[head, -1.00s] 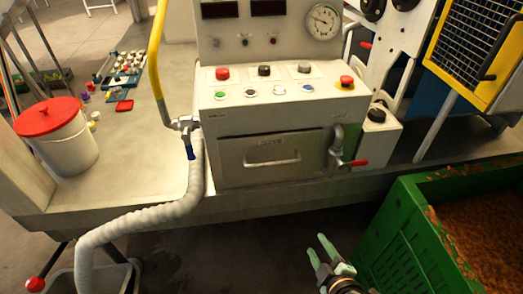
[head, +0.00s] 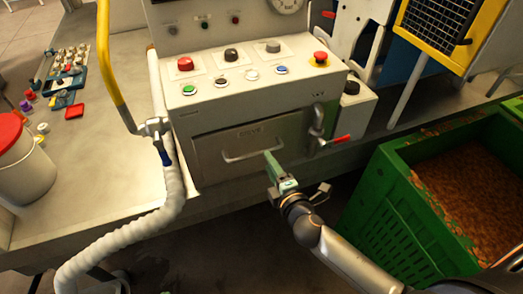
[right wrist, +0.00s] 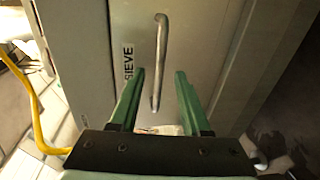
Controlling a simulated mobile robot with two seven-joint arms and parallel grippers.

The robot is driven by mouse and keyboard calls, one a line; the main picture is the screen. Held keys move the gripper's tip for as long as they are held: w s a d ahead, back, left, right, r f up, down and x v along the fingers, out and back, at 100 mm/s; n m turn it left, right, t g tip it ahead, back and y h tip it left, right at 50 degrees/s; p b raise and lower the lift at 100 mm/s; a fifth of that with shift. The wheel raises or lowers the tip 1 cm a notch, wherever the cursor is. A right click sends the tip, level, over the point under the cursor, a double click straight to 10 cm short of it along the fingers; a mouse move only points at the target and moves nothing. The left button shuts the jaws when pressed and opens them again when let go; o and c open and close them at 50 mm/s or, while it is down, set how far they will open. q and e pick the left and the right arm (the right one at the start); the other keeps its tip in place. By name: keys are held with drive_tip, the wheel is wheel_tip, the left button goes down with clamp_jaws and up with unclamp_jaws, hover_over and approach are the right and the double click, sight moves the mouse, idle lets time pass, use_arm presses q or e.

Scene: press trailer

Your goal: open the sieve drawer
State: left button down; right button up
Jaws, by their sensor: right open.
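The sieve drawer (head: 222,141) is a grey metal front set in the lower part of the control cabinet, and it looks shut. Its bar handle (head: 252,153) runs across the front. In the right wrist view the drawer front (right wrist: 188,40) shows the word SIEVE beside the handle (right wrist: 161,55). My right gripper (head: 270,165) is in front of the drawer, at the right end of the handle. In the right wrist view its green fingers (right wrist: 159,75) are open, with the handle between them in the picture; I see no contact. My left gripper is not in view.
A pipe with a red-handled valve (head: 335,140) sticks out right of the drawer. A ribbed hose (head: 175,190) hangs at its left. A green crate (head: 405,215) of brown pulp stands at right. Buttons (head: 185,64) line the panel above.

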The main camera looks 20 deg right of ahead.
sight(262, 151)
drive_tip(key=x, duration=0.6)
drive_tip(key=shift+w, duration=0.2)
clamp_jaws()
drive_tip(key=shift+f, duration=0.1)
idle(1.1)
